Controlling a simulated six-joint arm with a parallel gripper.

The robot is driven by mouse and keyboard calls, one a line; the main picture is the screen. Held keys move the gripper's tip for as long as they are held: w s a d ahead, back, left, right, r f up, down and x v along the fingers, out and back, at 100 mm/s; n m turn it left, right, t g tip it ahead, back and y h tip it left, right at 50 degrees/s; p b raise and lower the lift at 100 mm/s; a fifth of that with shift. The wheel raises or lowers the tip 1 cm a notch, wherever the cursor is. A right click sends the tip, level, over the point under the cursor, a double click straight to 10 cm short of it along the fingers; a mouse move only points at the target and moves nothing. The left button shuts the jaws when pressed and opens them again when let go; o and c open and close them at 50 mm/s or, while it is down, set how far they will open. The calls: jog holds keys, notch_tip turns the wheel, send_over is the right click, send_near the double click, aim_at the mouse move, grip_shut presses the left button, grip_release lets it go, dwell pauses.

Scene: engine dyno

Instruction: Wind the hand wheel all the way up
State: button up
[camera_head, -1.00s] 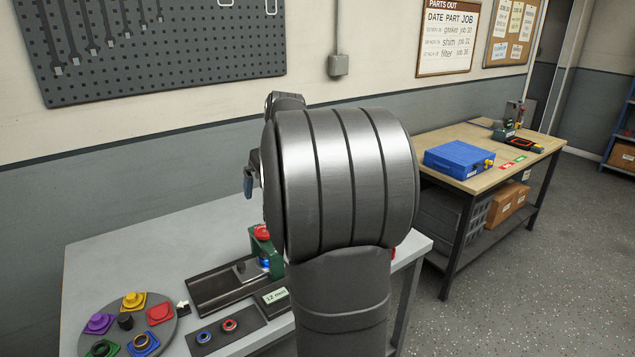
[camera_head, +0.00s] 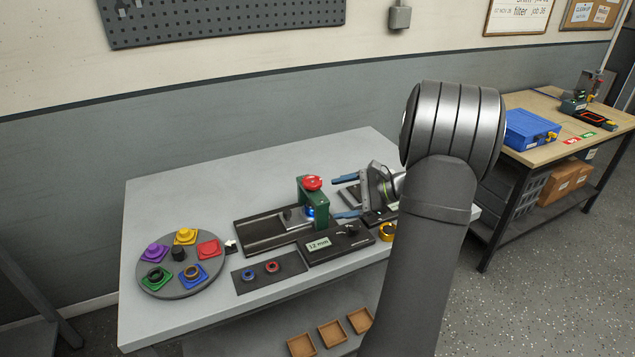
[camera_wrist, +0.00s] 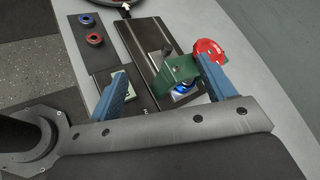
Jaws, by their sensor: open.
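The red hand wheel (camera_head: 312,183) sits on top of a green upright frame (camera_head: 320,205) at the middle of the grey bench. A blue part (camera_head: 309,212) shows under the frame. My gripper (camera_head: 340,198) is to the right of the frame, its blue fingers open, empty and pointing left. In the wrist view, the red wheel (camera_wrist: 210,52) is beyond the tip of the right finger, and the green frame (camera_wrist: 181,82) lies between the fingers' lines. I cannot tell whether a finger touches either one.
The frame stands on a dark rail base (camera_head: 262,236). A box with a "12 mm" label (camera_head: 318,244) is in front. A round tray of coloured parts (camera_head: 180,283) is at left, beside a plate with blue and red rings (camera_head: 250,283). The bench's back left is clear.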

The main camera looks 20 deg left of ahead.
aim_at(318, 180)
jog(key=w+d+f+m+t+y, duration=0.2)
jog(key=w+d+m+t+y, duration=0.15)
jog(key=d+m+t, duration=0.55)
jog(key=w+a+g, duration=0.1)
jog(key=a, duration=0.5)
jog(key=w+a+m+g, duration=0.1)
jog(key=a, duration=0.5)
jog(key=w+a+m+g, duration=0.1)
jog(key=a, duration=0.5)
jog(key=shift+w+a+f+y, duration=0.2)
jog(key=shift+w+a+y, duration=0.05)
jog(key=shift+a+y, duration=0.15)
jog(key=c, duration=1)
jog(key=shift+g, duration=0.5)
jog(key=n+g, duration=0.2)
jog(key=g, duration=0.1)
jog(key=n+g, duration=0.1)
jog(key=g, duration=0.1)
jog(key=shift+w+n+y, duration=0.25)
jog(key=shift+w+n, duration=0.05)
jog(key=n+g, duration=0.1)
jog(key=g, duration=0.1)
jog(key=n+g+h, duration=0.1)
jog(key=n+g, duration=0.1)
jog(key=n+g+h, duration=0.1)
jog(key=g, duration=0.2)
jog(key=shift+w+a+n, duration=0.1)
jog(key=shift+w+n, duration=0.15)
jog(key=shift+n, duration=0.15)
jog(key=shift+g+h, duration=0.3)
